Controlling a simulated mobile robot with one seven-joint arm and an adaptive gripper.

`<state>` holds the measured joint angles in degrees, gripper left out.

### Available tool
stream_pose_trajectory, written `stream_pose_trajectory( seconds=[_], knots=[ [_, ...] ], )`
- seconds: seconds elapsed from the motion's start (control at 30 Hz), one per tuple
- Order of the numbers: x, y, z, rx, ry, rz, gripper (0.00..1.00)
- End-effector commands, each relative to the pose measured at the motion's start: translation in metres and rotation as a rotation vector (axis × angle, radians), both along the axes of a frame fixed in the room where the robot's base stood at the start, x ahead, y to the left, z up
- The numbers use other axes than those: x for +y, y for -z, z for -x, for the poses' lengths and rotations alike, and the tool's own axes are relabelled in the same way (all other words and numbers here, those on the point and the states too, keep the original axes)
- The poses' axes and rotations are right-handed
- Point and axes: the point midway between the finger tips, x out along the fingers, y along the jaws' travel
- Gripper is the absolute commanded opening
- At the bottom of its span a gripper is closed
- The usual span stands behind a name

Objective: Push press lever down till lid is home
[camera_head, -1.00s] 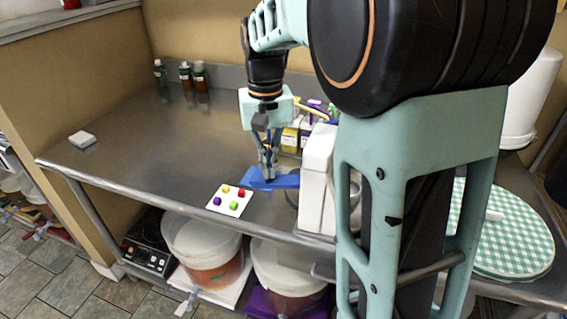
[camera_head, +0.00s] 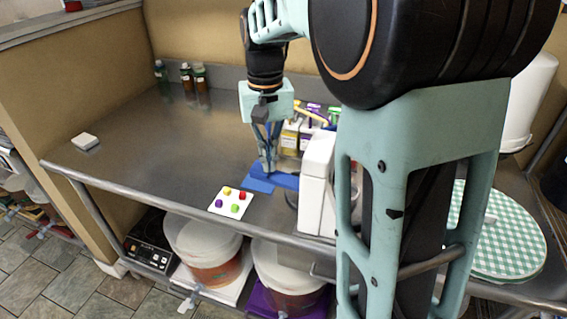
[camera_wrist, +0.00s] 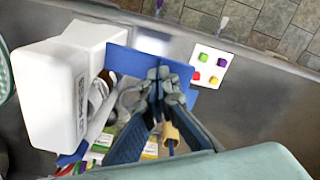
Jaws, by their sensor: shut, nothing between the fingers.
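A white press-like machine (camera_head: 318,190) stands at the front edge of the steel counter, partly hidden by my arm. It shows as a white block at the left of the wrist view (camera_wrist: 58,105). A flat blue piece (camera_head: 262,184) sits to its left; it is a blue plate in the wrist view (camera_wrist: 122,62). I cannot tell for sure whether this is the press lever. My gripper (camera_head: 268,170) is shut and empty, pointing down at the blue piece. In the wrist view its fingertips (camera_wrist: 159,75) overlap the plate; contact is unclear. I cannot make out the lid.
A white card (camera_head: 231,203) with coloured buttons lies left of the machine. Small boxes (camera_head: 290,138) and tools stand behind my gripper. Lidded buckets (camera_head: 203,245) are below the counter. Bottles (camera_head: 186,80) stand at the back. The counter's left part is mostly clear.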

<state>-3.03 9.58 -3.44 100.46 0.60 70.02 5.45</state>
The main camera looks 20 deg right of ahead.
Motion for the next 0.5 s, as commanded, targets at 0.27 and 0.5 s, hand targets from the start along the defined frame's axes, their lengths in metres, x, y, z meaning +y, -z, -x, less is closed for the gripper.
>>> stream_pose_trajectory(
  seconds=[0.27, 0.5],
  knots=[
    [0.0, -0.017, 0.0, 0.0, 0.0, 0.0, 0.0],
    [0.0, -0.029, 0.0, 0.0, 0.0, 0.0, 0.0]
  ],
)
